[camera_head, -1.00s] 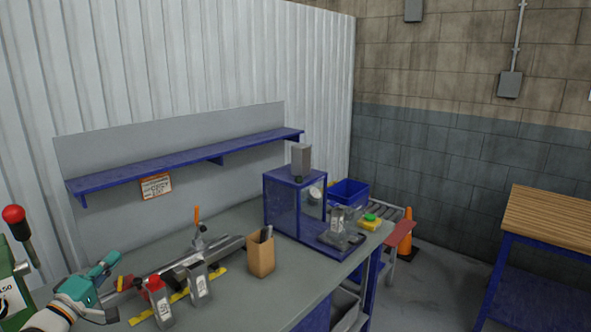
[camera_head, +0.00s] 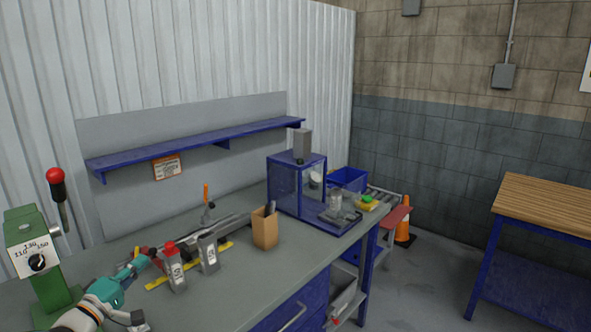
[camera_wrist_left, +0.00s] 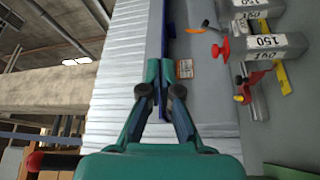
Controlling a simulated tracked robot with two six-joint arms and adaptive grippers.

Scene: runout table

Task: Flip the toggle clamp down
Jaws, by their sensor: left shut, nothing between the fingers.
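The toggle clamp (camera_head: 207,198) stands on the metal fixture at the back of the bench, its orange handle pointing up. In the left wrist view the orange handle (camera_wrist_left: 195,31) lies near the top, right of the fingers. My left gripper (camera_head: 142,262), teal, is at the left of the bench, near the fixture's left end and apart from the clamp. The wrist view shows its fingers (camera_wrist_left: 168,72) with nothing held. My right gripper is not in view.
A red-topped block (camera_head: 175,270) and a grey block (camera_head: 209,252) stand in front of the fixture. A cardboard holder (camera_head: 265,229) is to their right. A green press (camera_head: 45,265) with a red-knobbed lever stands at the left. A blue shelf (camera_head: 200,146) runs above the bench.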

